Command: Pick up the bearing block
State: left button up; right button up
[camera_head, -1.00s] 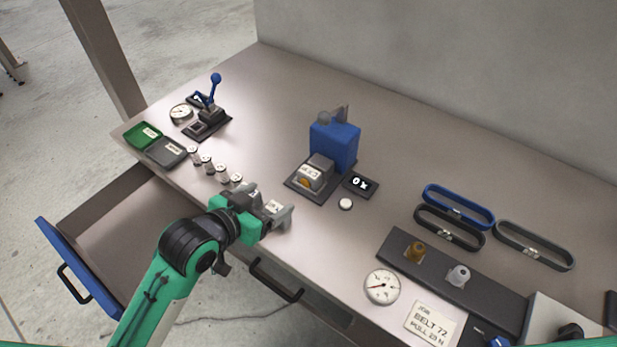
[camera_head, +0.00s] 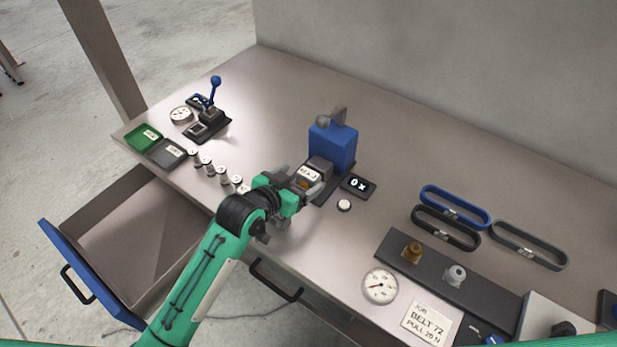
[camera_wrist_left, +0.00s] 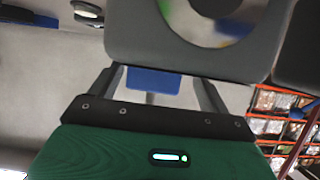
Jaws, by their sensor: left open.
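The bearing block (camera_head: 313,172) is a grey block with a white label. It sits on a dark plate (camera_head: 333,187) in front of a blue machine (camera_head: 333,146). My left gripper (camera_head: 303,183) is open at the block's near side, with a finger toward each side of it. Its tips partly hide the block and the plate. In the left wrist view the block (camera_wrist_left: 130,30) fills the top, with its round bore showing, just beyond the two fingers (camera_wrist_left: 155,90). I cannot tell whether the fingers touch it. My right gripper is not in view.
Several small weights (camera_head: 221,176) stand left of my gripper. An open drawer (camera_head: 130,240) juts out at the left. Belts (camera_head: 456,208) and a dark strip (camera_head: 400,268) lie at the right.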

pick_arm(q)
jog(key=shift+x, duration=1.3)
jog(key=shift+c, duration=0.4)
jog(key=c, duration=1.1)
jog(key=shift+r, duration=0.1)
jog(key=shift+c, duration=0.5)
jog(key=shift+r, duration=0.1)
